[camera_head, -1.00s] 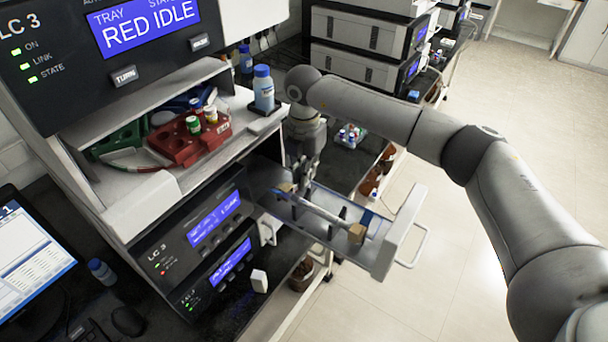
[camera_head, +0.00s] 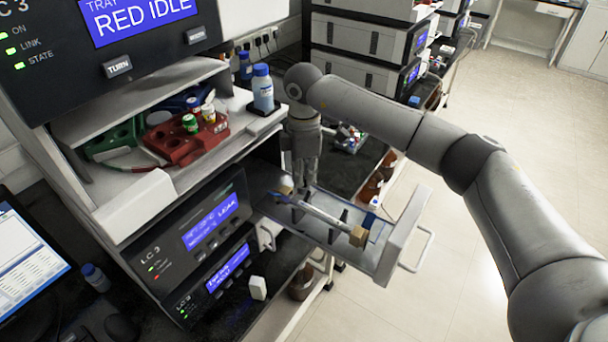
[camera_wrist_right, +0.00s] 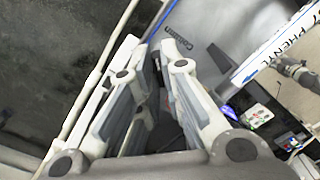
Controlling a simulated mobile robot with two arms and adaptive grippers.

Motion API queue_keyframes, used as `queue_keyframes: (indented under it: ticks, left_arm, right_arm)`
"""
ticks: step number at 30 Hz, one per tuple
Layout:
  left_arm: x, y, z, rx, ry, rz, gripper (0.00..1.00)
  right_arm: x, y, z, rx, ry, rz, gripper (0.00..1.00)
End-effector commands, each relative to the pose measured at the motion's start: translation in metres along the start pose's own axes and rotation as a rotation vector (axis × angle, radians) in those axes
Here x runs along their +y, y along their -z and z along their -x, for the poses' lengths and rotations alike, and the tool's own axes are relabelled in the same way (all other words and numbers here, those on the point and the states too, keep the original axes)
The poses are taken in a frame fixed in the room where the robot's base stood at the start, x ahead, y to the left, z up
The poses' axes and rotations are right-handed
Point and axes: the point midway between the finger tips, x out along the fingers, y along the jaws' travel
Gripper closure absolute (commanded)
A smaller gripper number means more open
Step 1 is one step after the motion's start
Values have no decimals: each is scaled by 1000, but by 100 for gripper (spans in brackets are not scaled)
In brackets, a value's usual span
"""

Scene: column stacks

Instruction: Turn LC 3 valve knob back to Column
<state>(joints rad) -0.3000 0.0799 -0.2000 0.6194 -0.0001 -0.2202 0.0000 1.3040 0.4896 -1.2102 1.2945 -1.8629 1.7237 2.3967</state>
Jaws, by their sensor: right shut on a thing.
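The LC 3 drawer (camera_head: 402,238) stands pulled out, with a white column (camera_head: 325,215) lying in it. My right gripper (camera_head: 302,188) reaches down at the drawer's inner end, beside the column. In the right wrist view my right gripper (camera_wrist_right: 158,62) has its fingers close together, shut on the valve knob, which they almost wholly hide. The printed word "Column" (camera_wrist_right: 180,33) shows on the grey surface beside the fingertips. The column's end, lettered "PHENYL" (camera_wrist_right: 285,42), is at the upper right there. The knob's pointing direction cannot be seen. My left gripper is out of view.
LC 3 units with blue screens (camera_head: 210,222) sit left of the drawer. Above are a shelf with a red rack (camera_head: 185,140) and a blue-capped bottle (camera_head: 263,92). A monitor (camera_head: 28,255) stands at the lower left. The floor at right is clear.

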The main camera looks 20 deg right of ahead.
Motion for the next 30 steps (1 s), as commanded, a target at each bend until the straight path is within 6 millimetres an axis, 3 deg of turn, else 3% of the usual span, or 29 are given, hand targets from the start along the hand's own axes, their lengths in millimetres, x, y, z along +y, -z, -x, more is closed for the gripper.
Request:
queue_keyframes:
  ticks: [19,20,24,30]
  left_arm:
    - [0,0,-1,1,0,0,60]
    - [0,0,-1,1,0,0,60]
    - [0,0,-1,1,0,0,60]
    - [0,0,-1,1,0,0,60]
  right_arm:
    - [1,0,2,0,-3,-55,100]
    - [1,0,2,0,-3,-55,91]
    - [1,0,1,0,-2,-54,73]
    - [0,0,0,0,-1,-53,71]
